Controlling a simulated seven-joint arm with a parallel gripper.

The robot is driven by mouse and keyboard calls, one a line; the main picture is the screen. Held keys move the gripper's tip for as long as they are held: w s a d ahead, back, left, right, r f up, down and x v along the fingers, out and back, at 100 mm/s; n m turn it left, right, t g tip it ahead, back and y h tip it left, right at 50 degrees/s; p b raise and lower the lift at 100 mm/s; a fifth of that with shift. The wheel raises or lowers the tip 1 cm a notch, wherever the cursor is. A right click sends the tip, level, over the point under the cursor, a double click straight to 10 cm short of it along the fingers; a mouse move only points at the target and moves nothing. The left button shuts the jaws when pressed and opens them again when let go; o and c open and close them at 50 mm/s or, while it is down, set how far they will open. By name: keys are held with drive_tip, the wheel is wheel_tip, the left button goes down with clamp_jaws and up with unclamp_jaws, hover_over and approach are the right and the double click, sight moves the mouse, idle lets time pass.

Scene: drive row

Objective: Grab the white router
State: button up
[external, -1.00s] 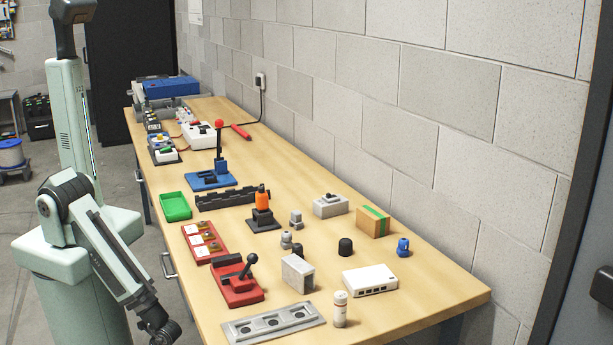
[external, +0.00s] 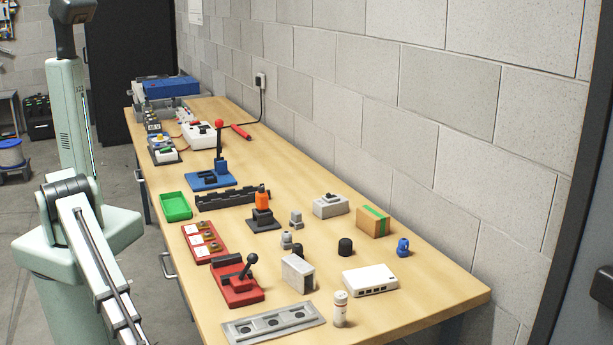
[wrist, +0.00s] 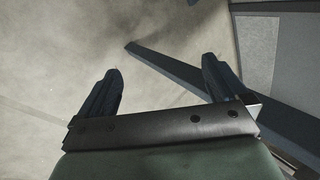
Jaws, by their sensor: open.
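The white router (external: 370,281) lies flat on the right front part of the wooden table in the external view, with its row of dark ports facing the near side. My gripper (wrist: 160,88) shows in the wrist view with its two dark fingers spread apart and nothing between them. Below it are the grey floor and a dark bluish beam. In the external view my arm hangs at the left, beside the table, and the gripper itself is out of the picture. The router is not in the wrist view.
Near the router stand a white cylinder (external: 340,309), a grey box (external: 298,273), a blue part (external: 403,247) and a cardboard box (external: 373,222). A red lever unit (external: 238,286) and a grey panel (external: 273,324) lie along the table's near edge. The table (external: 433,292) is bare right of the router.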

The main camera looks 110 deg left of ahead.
drive_tip(key=w+d+r+m+t+h, duration=0.25)
drive_tip(key=w+d+r+m, duration=0.2)
drive_tip(key=w+d, duration=0.4)
drive_tip(key=w+d+r+m+t+h, duration=0.1)
drive_tip(key=w+d+r+m+t, duration=0.4)
drive_tip(key=d, duration=0.6)
drive_tip(key=w+a+r+n, duration=0.1)
drive_tip(key=w+r+n, duration=0.1)
drive_tip(key=w+r, duration=1.45)
drive_tip(key=w+a+r+n+g+y, duration=0.1)
drive_tip(key=a+r+n+g, duration=0.1)
drive_tip(key=a+r+n, duration=0.8)
drive_tip(key=w+a+r+n+g+y, duration=0.1)
drive_tip(key=a+r+n+g, duration=0.15)
drive_tip(key=a+r, duration=0.9)
drive_tip(key=w+a+r+n+g+y, duration=0.15)
drive_tip(key=a+r+n, duration=0.5)
drive_tip(key=a, duration=0.95)
drive_tip(key=n+g+h, duration=0.3)
drive_tip(key=n+g, duration=0.4)
drive_tip(key=n, duration=0.2)
hover_over(370, 275)
drive_tip(key=f, duration=0.7)
drive_tip(key=shift+w+a+f, duration=0.2)
drive_tip(key=shift+a+f, duration=0.05)
drive_tip(key=shift+s+d+f, duration=0.1)
drive_tip(key=shift+d+f, duration=0.05)
drive_tip(key=shift+f, duration=1.15)
drive_tip(key=shift+s+d+f, duration=0.1)
drive_tip(key=shift+f, duration=1.2)
